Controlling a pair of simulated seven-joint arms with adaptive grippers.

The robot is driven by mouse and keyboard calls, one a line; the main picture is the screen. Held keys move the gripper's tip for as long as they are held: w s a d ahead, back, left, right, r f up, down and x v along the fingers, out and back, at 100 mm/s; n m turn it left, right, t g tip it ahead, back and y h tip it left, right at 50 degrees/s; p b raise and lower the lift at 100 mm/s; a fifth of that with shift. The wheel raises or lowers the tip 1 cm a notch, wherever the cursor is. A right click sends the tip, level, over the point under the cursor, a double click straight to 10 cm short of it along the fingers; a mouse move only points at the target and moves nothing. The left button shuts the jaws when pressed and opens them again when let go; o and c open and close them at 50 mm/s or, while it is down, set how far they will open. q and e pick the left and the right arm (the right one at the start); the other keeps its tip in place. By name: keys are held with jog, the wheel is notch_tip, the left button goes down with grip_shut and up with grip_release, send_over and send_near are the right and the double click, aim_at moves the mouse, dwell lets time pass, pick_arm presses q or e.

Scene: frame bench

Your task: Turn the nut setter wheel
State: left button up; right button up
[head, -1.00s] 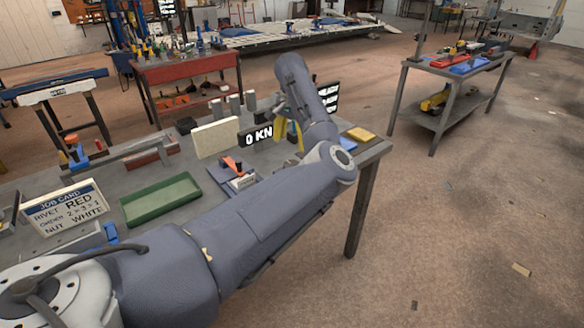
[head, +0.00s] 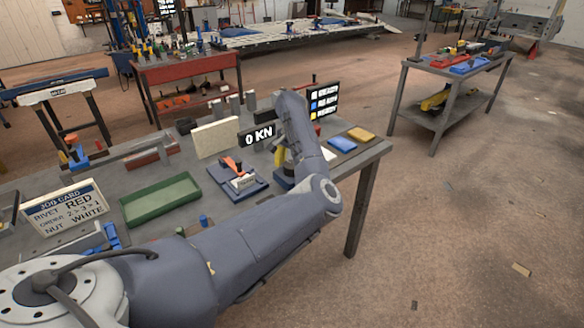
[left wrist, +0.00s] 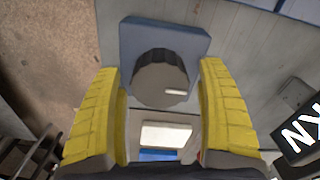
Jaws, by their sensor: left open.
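A round dark grey wheel with a ridged rim (left wrist: 160,82) sits on a blue block (left wrist: 190,37) in the left wrist view. I take it for the nut setter wheel. My left gripper (left wrist: 160,68) is open, with its yellow fingers on either side of the wheel's near part and visible gaps to both. I cannot tell how far above the wheel they are. My right gripper is in neither view.
Near the gripper are a blue base with an orange lever (head: 230,165), a "0 KN" display (head: 257,135), and a dark sign panel (head: 325,99). A green tray (head: 160,200) and job card (head: 66,207) are left.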

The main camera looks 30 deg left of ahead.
pick_arm(q)
jog(key=c, duration=1.2)
